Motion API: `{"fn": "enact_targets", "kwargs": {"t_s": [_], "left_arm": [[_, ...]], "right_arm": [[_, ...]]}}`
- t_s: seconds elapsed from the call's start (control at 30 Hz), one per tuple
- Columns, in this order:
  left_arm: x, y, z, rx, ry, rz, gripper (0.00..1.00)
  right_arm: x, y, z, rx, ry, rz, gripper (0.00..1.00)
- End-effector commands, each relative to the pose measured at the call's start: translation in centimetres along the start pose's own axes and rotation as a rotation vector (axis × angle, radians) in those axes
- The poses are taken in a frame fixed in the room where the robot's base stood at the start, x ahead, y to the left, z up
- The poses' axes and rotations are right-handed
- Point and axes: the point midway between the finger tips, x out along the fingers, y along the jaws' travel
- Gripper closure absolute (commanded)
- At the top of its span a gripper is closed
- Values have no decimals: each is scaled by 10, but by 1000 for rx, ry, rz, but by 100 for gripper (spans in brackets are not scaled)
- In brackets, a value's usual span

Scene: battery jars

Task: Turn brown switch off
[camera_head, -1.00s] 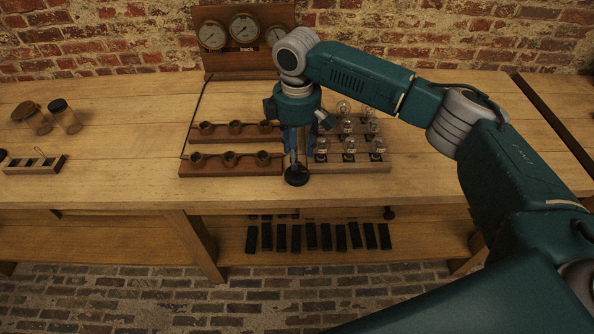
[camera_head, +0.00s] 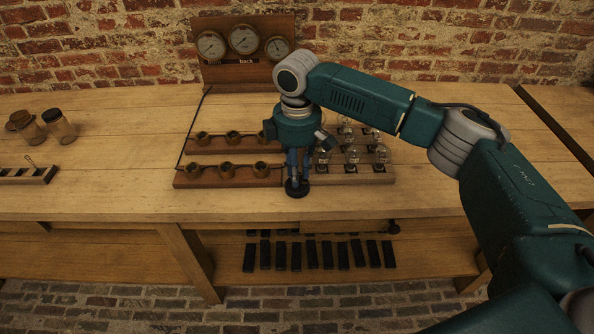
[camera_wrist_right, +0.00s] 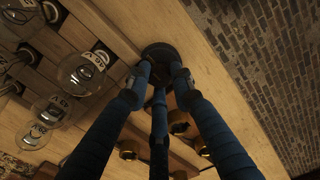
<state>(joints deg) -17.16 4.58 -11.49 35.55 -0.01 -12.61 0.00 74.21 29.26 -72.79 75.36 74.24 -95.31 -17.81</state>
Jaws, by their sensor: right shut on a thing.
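My right gripper (camera_head: 297,181) points straight down near the front edge of the workbench. Its blue fingers are shut on a dark round disc-like piece (camera_head: 297,190), just right of the front wooden board. The right wrist view shows the three fingertips (camera_wrist_right: 159,74) meeting at this dark disc (camera_wrist_right: 158,49). Whether it is the brown switch I cannot tell. A dark wooden block (camera_head: 43,176) with a small lever (camera_head: 31,163) stands at the left edge, partly out of view. My left gripper is not in view.
Wooden boards with brass cups (camera_head: 227,170) stand left of my gripper, glass bulbs (camera_head: 352,154) to its right. A gauge panel (camera_head: 242,72) stands behind. Jars (camera_head: 59,127) are at the left. The bench's left-centre is clear.

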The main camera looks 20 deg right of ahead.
Motion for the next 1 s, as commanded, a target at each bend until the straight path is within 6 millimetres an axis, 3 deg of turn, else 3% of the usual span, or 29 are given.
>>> {"fn": "enact_targets", "kwargs": {"t_s": [0.37,0.7,1.0], "left_arm": [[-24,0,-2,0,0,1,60],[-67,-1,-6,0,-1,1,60],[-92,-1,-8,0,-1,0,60]], "right_arm": [[-4,-1,0,-106,-1,-4,100],[-4,-2,0,-392,-1,-6,100],[-2,-2,0,-678,1,-6,100]]}}
